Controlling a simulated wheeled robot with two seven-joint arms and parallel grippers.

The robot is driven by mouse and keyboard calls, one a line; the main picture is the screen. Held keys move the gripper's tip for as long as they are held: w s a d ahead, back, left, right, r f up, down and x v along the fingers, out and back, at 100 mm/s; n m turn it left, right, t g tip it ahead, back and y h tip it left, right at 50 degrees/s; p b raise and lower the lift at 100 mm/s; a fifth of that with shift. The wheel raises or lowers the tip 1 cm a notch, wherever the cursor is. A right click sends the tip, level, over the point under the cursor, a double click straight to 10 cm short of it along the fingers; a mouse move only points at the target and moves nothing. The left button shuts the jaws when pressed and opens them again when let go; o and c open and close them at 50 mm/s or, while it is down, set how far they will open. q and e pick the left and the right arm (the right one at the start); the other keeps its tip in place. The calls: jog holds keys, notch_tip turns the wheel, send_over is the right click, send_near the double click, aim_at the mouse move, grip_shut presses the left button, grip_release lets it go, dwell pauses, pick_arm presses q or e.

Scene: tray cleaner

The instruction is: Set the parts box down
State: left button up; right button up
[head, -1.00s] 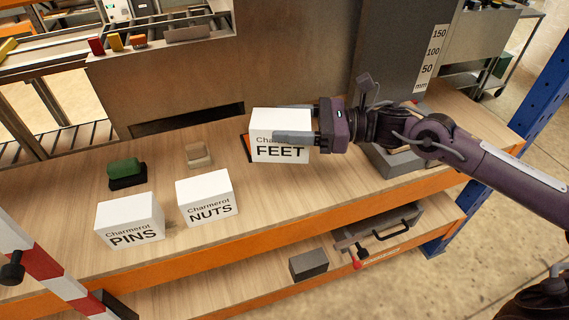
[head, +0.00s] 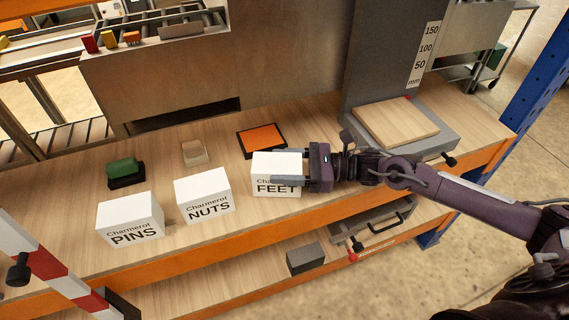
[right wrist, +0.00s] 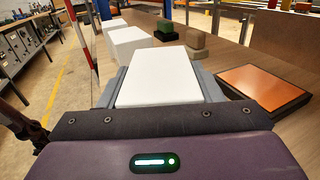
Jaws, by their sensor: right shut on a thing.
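The parts box marked FEET (head: 277,163) is white and upright, at the front of the wooden bench, right of the NUTS box (head: 204,196). My right gripper (head: 290,181) comes from the right and is shut on the FEET box, one finger across its front face. In the right wrist view the FEET box (right wrist: 160,78) sits between the two fingers. Whether its underside touches the bench cannot be told. The PINS box (head: 130,220) stands at the far left of the row. My left gripper is not in view.
An orange pad in a black frame (head: 262,140) lies just behind the FEET box. A green block on a black base (head: 125,173) and a beige block (head: 195,153) stand behind the other boxes. A grey machine with a wooden plate (head: 397,122) stands at right.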

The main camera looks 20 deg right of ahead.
jog(key=shift+f, duration=0.1)
jog(key=o, duration=1.2)
jog(key=shift+r, duration=0.3)
jog(key=v, duration=0.3)
jog(key=b+v, duration=0.1)
jog(key=v, duration=0.3)
jog(key=b+v, duration=0.1)
jog(key=v, duration=0.3)
jog(key=shift+f, duration=0.25)
jog(key=shift+s+d+r, duration=0.1)
jog(key=shift+s+d, duration=0.05)
jog(key=shift+d, duration=0.35)
